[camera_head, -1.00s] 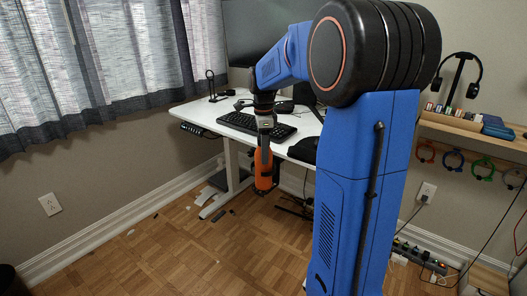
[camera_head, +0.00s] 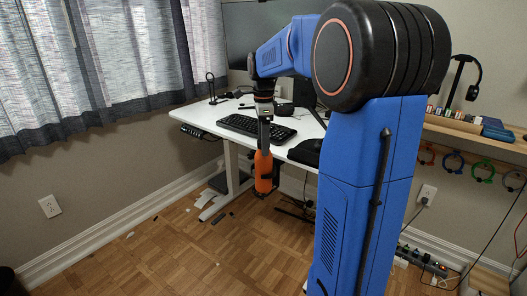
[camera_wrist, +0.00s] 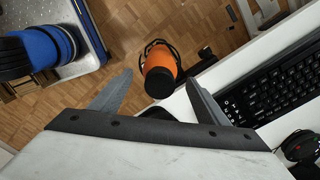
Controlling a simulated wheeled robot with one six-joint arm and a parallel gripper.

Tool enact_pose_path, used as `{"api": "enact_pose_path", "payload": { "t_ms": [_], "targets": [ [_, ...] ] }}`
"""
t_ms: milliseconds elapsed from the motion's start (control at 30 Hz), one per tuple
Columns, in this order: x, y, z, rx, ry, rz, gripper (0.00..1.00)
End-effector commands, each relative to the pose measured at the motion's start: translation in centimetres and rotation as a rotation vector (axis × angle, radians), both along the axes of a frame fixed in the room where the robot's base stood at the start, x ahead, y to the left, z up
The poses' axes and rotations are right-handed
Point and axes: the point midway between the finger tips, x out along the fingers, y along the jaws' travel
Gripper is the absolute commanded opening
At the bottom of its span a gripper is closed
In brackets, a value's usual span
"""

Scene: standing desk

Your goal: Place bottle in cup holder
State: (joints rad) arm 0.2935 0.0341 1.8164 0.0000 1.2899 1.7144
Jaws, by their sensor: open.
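The orange bottle (camera_head: 263,168) with a dark cap is upright beside the desk's front edge. In the wrist view the bottle (camera_wrist: 161,66) shows from above, cap toward me. A black cup holder (camera_wrist: 174,45) at the desk edge shows as a thin dark loop around the bottle, which appears to sit inside it; the holder's lower part is hidden. My gripper (camera_head: 264,137) is above the bottle, pointing down. In the wrist view my gripper (camera_wrist: 159,77) has its fingers spread, one on each side of the bottle's outline, with gaps to both.
The white desk (camera_head: 192,113) holds a black keyboard (camera_head: 257,126), a stand and a monitor (camera_head: 243,35). The keyboard (camera_wrist: 280,90) is close to the right finger in the wrist view. Wood floor (camera_head: 190,255) in front is mostly open. A shelf with headphones is at right.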

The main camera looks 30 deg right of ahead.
Motion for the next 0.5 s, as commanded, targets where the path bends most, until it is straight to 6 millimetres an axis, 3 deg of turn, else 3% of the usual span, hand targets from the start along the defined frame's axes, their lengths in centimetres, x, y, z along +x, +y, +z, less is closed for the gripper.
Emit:
{"api": "enact_pose_path", "payload": {
  "t_ms": [200, 500],
  "targets": [
    [0.0, 0.0, 4.1, 0.0, -0.001, 0.0, 0.69],
    [0.0, 0.0, 6.9, 0.0, 0.0, 0.0, 0.69]
  ]
}}
